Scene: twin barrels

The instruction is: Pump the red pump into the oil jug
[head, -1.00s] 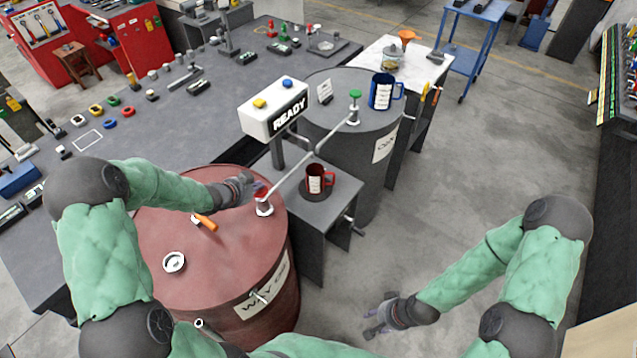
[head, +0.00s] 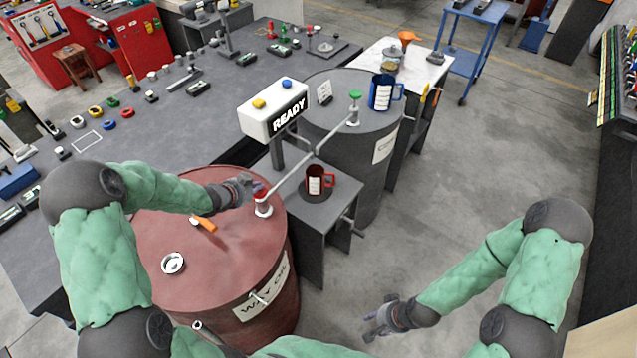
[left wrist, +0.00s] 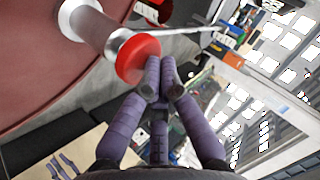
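The red pump (head: 263,206) stands on top of the red barrel (head: 235,255), which is labelled WAY OIL. Its red knob fills the upper middle of the left wrist view (left wrist: 137,58). My left gripper (head: 250,186) is at the knob; in the left wrist view its fingertips (left wrist: 160,64) are together, right beside the knob's edge. Whether they touch it I cannot tell. A red jug (head: 316,182) with a white label stands upright on the small grey stand, below the pump's thin spout. Its contents cannot be seen. My right gripper (head: 380,318) is empty, fingers spread, over the floor.
A sign box (head: 275,110) reads READY, with yellow and blue buttons. A grey barrel (head: 345,135) behind carries a green-knobbed pump (head: 354,108) and a blue jug (head: 382,93). An orange-handled tool (head: 203,224) lies on the red barrel. The floor at right is clear.

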